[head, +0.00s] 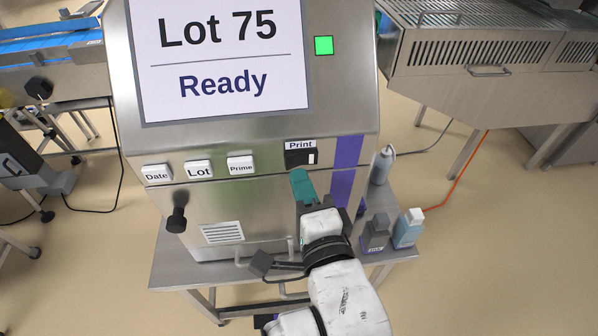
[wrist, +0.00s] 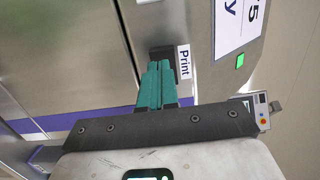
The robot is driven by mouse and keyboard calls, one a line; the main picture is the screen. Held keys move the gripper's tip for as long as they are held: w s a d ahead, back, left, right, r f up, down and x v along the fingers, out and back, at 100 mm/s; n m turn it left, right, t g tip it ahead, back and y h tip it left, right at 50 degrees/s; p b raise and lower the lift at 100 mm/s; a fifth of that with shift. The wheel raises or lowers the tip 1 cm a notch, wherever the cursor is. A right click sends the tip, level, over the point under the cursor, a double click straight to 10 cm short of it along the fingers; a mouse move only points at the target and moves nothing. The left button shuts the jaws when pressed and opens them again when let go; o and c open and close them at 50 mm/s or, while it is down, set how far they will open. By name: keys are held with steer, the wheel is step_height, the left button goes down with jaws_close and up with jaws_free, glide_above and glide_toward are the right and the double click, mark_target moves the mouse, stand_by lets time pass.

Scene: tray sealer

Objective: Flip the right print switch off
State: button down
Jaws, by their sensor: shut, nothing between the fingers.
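The print switch (head: 300,158) is a dark rocker panel with a white mark at its right side, under a "Print" label, on the front of the steel printer cabinet (head: 270,200). In the wrist view the dark switch (wrist: 160,54) shows beside the "Print" label, partly hidden by the fingers. My gripper (head: 299,176) has teal fingers, closed together and empty, with tips just below the switch. In the wrist view the shut fingers (wrist: 158,68) reach to the switch's edge. I cannot tell whether they touch it.
Date (head: 157,174), Lot (head: 199,169) and Prime (head: 241,166) buttons sit left of the switch. The screen (head: 220,55) reads "Lot 75 Ready" beside a green light (head: 324,45). Bottles (head: 408,229) stand on the right shelf.

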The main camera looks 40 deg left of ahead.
steer(key=shift+x, duration=0.8)
steer(key=shift+a, duration=0.25)
steer(key=shift+r, duration=0.15)
